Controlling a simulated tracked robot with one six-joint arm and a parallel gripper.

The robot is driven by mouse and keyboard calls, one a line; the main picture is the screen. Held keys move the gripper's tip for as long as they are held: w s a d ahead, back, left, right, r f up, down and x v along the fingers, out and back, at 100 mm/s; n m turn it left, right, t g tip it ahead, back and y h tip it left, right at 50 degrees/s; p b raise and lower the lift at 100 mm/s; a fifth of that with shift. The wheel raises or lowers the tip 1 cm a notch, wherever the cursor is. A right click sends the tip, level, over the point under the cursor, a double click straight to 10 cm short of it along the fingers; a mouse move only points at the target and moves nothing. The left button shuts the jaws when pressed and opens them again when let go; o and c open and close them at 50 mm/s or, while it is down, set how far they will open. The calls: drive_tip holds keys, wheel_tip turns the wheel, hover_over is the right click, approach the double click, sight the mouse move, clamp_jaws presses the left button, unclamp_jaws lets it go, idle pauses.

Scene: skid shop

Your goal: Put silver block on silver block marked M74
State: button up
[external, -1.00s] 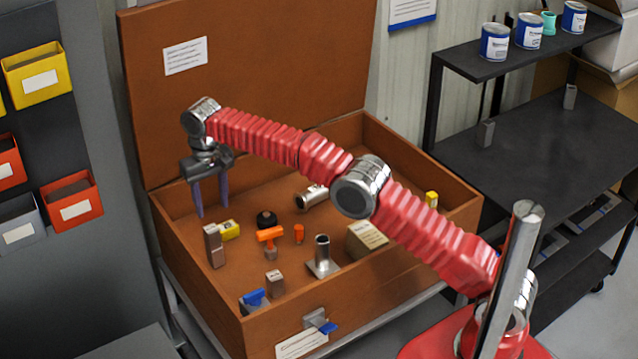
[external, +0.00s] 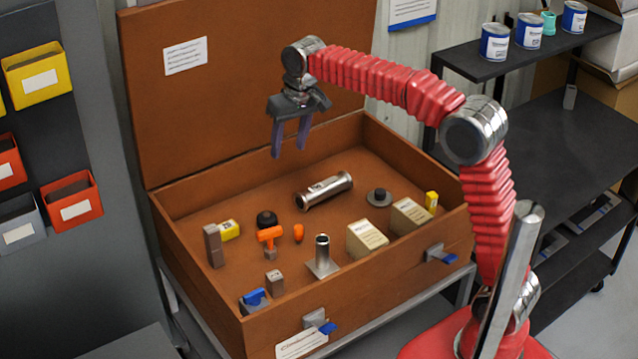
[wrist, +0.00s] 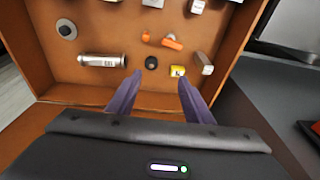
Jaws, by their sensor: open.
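A tall silver-grey block (external: 214,246) stands upright in the open wooden crate, beside a yellow block. It also shows in the wrist view (wrist: 205,64). A shorter silver block (external: 274,283) stands nearer the crate's front. Another small silver block (external: 570,97) stands on the dark cart at the right. I cannot read the M74 marking on any of them. My gripper (external: 290,150) is open and empty, pointing down above the rear of the crate, well apart from these blocks. Its two fingers show in the wrist view (wrist: 160,78).
The crate (external: 172,240) also holds a yellow block (external: 229,230), a black knob (external: 266,219), an orange valve (external: 270,236), a metal cylinder (external: 324,191), a flanged pipe (external: 322,258) and two cream boxes (external: 367,239). Its raised lid (external: 240,110) stands behind. The crate floor's middle is partly clear.

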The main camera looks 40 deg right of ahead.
drive_tip(key=s+d+r+t, duration=0.2)
drive_tip(key=s+d, duration=0.9)
drive_tip(key=s, duration=0.3)
drive_tip(key=s+d+f, duration=0.3)
drive_tip(key=s+f, duration=0.2)
drive_tip(key=s, duration=0.3)
drive_tip(key=s+d+f+t, duration=0.1)
drive_tip(key=s+d+f, duration=0.2)
drive_tip(key=s+f, duration=0.2)
drive_tip(key=s, duration=0.3)
drive_tip(key=shift+s+d+h, duration=0.25)
drive_tip(key=shift+h, duration=0.15)
